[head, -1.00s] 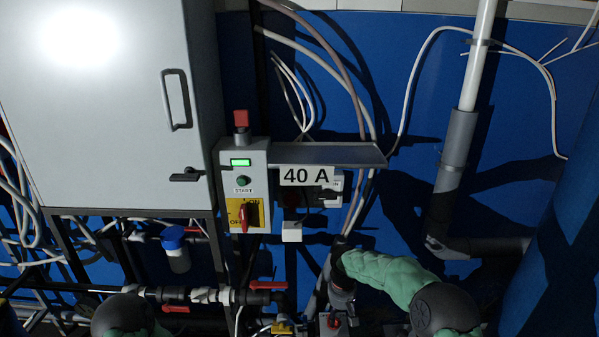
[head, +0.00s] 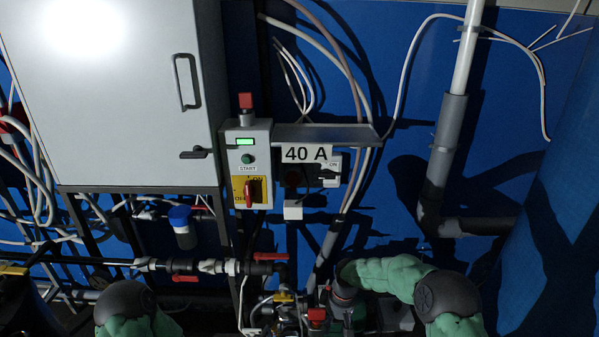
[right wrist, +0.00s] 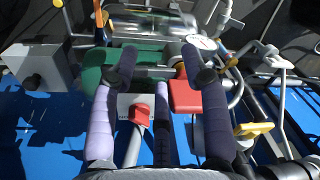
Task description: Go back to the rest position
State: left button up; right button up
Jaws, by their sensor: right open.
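My right arm in its green sleeve comes in at the lower right of the head view, bent, with its forearm reaching left to a dark wrist among the pipework. Its fingertips are hard to make out there. In the right wrist view my right gripper (right wrist: 158,60) has its purple padded fingers spread apart, with nothing held between them. A red block (right wrist: 185,95) and a red knob (right wrist: 139,114) show beyond the fingers; contact is not visible. My left arm shows only as a sleeved joint at the bottom left of the head view; its gripper is outside the picture.
A control box (head: 247,165) with a lit green display, a red rotary switch (head: 253,189) and a 40 A sign (head: 307,153) stands ahead, right of a grey cabinet (head: 120,100). Pipes with red-handled valves (head: 270,257) run below. A grey pipe (head: 443,150) stands right.

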jog(key=s+a+f+m+y, duration=0.25)
jog(key=s+f+m, duration=0.25)
jog(key=s+f, duration=0.85)
jog(key=s+d+m, duration=0.1)
jog(key=s+m, duration=0.4)
jog(key=s, duration=1.1)
jog(key=shift+d+f+t, duration=0.2)
jog(key=shift+f+t, duration=0.05)
jog(key=shift+t, duration=0.05)
jog(key=shift+w, duration=0.1)
